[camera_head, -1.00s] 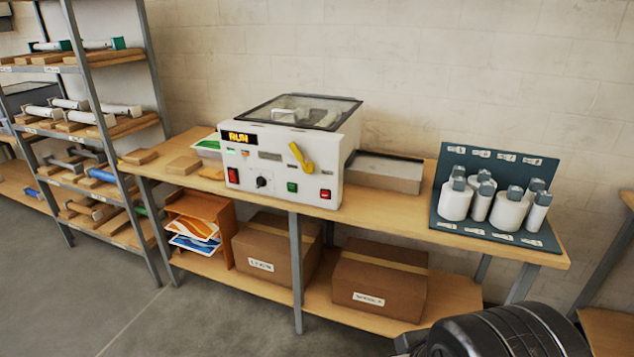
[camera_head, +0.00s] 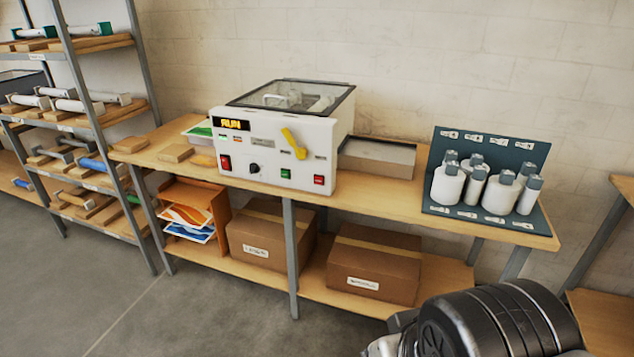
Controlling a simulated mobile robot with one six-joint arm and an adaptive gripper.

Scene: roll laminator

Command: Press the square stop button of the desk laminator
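The desk laminator (camera_head: 268,140) is a white box with a dark-framed clear lid, standing on a wooden bench. Its display (camera_head: 231,124) is lit in orange and appears to read RUN. On its front, a red switch (camera_head: 225,162) is at the left, with a black knob (camera_head: 254,168) beside it. A green button (camera_head: 285,173) and a red square button (camera_head: 319,180) are at the lower right. A yellow lever (camera_head: 294,144) tilts above them. Labels are too small to read. A dark part of my arm shows at the lower right; my gripper is not visible.
Cardboard boxes (camera_head: 372,270) sit on the lower shelf. A shelving unit (camera_head: 105,120) stands at left. Floor is open in front.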

